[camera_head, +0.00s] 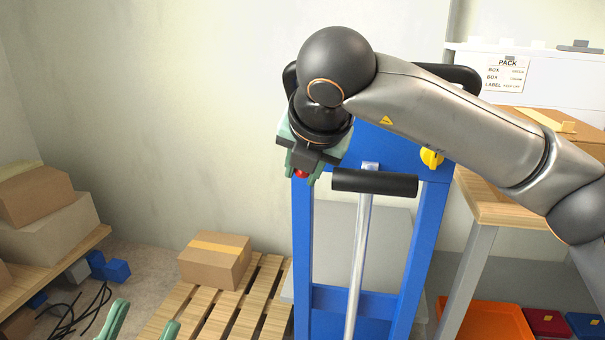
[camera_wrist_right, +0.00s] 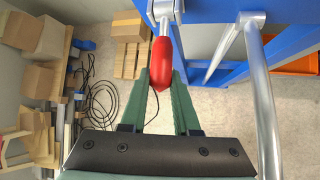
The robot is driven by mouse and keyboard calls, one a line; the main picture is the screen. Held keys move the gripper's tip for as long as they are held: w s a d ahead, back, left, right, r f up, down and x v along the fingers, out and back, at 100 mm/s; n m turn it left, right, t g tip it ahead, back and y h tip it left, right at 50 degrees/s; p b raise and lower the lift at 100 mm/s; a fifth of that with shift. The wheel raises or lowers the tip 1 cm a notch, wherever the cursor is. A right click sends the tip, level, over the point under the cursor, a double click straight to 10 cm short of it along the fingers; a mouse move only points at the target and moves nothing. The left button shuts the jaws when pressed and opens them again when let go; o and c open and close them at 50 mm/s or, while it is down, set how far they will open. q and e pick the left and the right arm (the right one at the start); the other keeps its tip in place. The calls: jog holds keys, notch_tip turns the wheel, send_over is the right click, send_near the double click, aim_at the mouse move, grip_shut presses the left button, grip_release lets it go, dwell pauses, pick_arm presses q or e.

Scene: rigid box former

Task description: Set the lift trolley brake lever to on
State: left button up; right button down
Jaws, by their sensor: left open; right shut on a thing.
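The blue lift trolley (camera_head: 425,230) stands in the middle of the head view. Its brake lever has a red grip (camera_head: 301,174) at the trolley's left post; the right wrist view shows the red grip (camera_wrist_right: 161,63) on a short silver shaft (camera_wrist_right: 163,15) joined to the blue frame. My right gripper (camera_head: 302,177) is shut on the red grip, its green fingers on either side in the right wrist view. My arm hides part of the trolley top. My left gripper (camera_head: 141,326) is open and empty at the bottom left, partly cut off by the frame edge.
A black T-handle (camera_head: 375,183) on a silver rod and a yellow knob (camera_head: 431,157) are close by on the trolley. A carton (camera_head: 215,261) lies on a pallet (camera_head: 255,300) to the left. A bench (camera_head: 490,205) stands right. Black cables (camera_head: 75,320) lie on the floor.

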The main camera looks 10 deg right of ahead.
dwell(0.4)
jog(key=c, duration=0.6)
grip_release()
jog(key=shift+c, duration=0.2)
jog(key=p+v, duration=0.1)
jog(key=v, duration=1.1)
jog(key=shift+s+r+p, duration=0.15)
jog(key=shift+s+p, duration=0.1)
jog(key=shift+p, duration=0.15)
jog(key=shift+c, duration=0.3)
